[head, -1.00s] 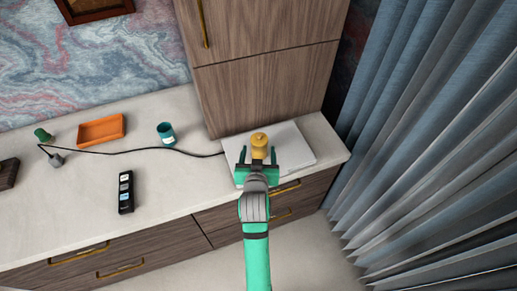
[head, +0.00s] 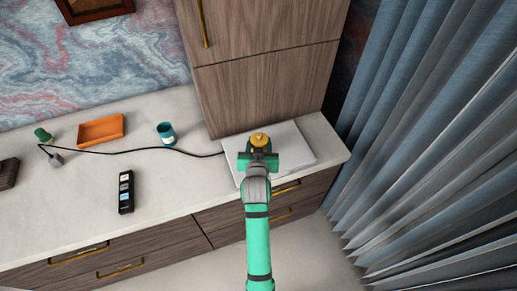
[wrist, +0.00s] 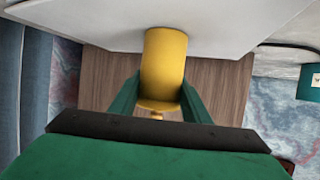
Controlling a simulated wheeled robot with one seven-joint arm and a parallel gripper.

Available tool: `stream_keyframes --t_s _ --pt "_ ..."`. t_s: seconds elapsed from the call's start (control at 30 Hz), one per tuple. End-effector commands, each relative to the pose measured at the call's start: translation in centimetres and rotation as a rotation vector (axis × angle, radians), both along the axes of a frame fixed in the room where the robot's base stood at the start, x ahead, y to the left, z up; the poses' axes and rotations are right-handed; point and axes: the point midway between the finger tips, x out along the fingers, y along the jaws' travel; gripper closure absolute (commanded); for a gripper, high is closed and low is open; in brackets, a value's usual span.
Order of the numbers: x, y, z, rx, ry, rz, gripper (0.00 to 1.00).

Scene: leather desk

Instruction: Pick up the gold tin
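The gold tin (head: 260,140) is a small yellow-gold cylinder with a knob on its lid. It is upright over the white flat slab (head: 303,149) at the right end of the counter. My gripper (head: 259,147) is at the near side of the tin, its two fingers closed in against the tin's sides. The wrist view, which is upside down, shows the tin (wrist: 163,65) between the green fingers. Its base end meets the white slab there; I see no clear gap. My gripper hides part of the tin's near side in the head view.
A tall wood cabinet (head: 262,85) stands close behind the slab. Grey-blue curtains (head: 430,130) hang to the right. A teal cup (head: 166,133), orange tray (head: 101,130), black remote-like object (head: 126,192) and dark cable (head: 120,152) lie to the left.

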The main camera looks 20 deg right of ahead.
Motion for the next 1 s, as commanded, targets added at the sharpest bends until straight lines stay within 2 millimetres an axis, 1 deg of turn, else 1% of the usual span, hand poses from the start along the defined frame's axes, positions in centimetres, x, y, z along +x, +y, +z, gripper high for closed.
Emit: stream_keyframes --t_s 0.03,0.07,0.47,0.57,0.8,1.0 --pt "0.0 0.0 0.0 0.0 0.0 0.0 0.73" --pt "0.0 0.0 0.0 0.0 0.0 0.0 0.79" --pt "0.0 0.0 0.4 0.0 -0.001 0.0 0.79" --pt "0.0 0.0 0.9 -0.001 -0.002 0.0 0.79" --pt "0.0 0.0 3.1 -0.002 -0.002 0.0 0.79" --pt "-0.8 0.1 5.3 -0.001 -0.003 -0.005 0.79"
